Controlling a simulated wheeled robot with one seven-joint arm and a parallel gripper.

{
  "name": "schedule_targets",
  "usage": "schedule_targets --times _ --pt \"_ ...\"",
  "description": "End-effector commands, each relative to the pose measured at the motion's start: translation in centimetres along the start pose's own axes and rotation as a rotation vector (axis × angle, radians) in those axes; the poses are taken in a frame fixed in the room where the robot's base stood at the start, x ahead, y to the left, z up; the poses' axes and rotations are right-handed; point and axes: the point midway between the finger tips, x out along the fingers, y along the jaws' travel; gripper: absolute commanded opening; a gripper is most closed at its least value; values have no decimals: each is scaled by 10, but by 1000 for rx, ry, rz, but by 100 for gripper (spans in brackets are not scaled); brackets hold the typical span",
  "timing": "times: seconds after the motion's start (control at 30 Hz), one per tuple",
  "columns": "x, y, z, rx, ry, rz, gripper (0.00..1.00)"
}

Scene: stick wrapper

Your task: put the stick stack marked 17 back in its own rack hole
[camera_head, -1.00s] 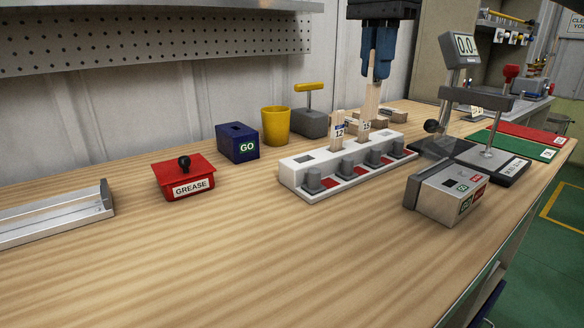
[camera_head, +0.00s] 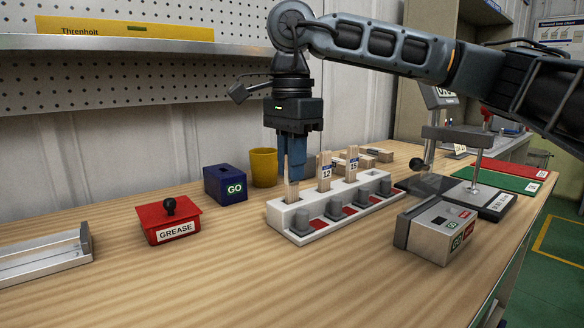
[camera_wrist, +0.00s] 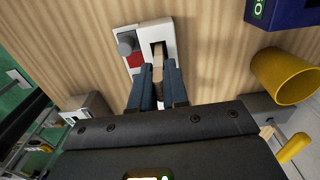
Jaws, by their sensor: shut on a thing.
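My gripper (camera_head: 293,170) points down over the left end of the white rack (camera_head: 318,228) with its blue fingers shut on a light wooden stick stack (camera_head: 291,190). The held stack stands upright at the leftmost rack hole, and its lower end appears to be in it. No number shows on it. In the wrist view the stack (camera_wrist: 158,66) runs from between the fingers (camera_wrist: 158,85) to the dark hole in the rack (camera_wrist: 150,28). Stacks marked 12 (camera_head: 325,172) and 15 (camera_head: 352,164) stand in the middle holes. The rightmost hole is empty.
Grey knobs and red patches line the rack's front. A red GREASE box (camera_head: 168,220), blue GO box (camera_head: 226,185) and yellow cup (camera_head: 263,168) stand to the left. A grey button box (camera_head: 442,230) and a gauge stand (camera_head: 470,195) stand right. The front table is clear.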

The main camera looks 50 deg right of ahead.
Motion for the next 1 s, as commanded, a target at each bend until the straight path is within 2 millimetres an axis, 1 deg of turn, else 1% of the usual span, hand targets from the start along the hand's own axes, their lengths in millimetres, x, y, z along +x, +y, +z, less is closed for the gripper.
schedule_targets --times 0.03,0.07,0.27,0.4,0.43,0.7,0.9,1.0 --pt "5 0 0 0 -1 1 0" --pt "6 0 0 0 -1 0 0" --pt "6 0 0 0 0 -1 0" --pt "10 0 0 0 1 0 0" --pt "10 0 0 0 1 0 16" --pt "8 0 0 0 1 0 40" --pt "8 0 0 0 1 0 40" --pt "5 0 0 0 1 -1 40"
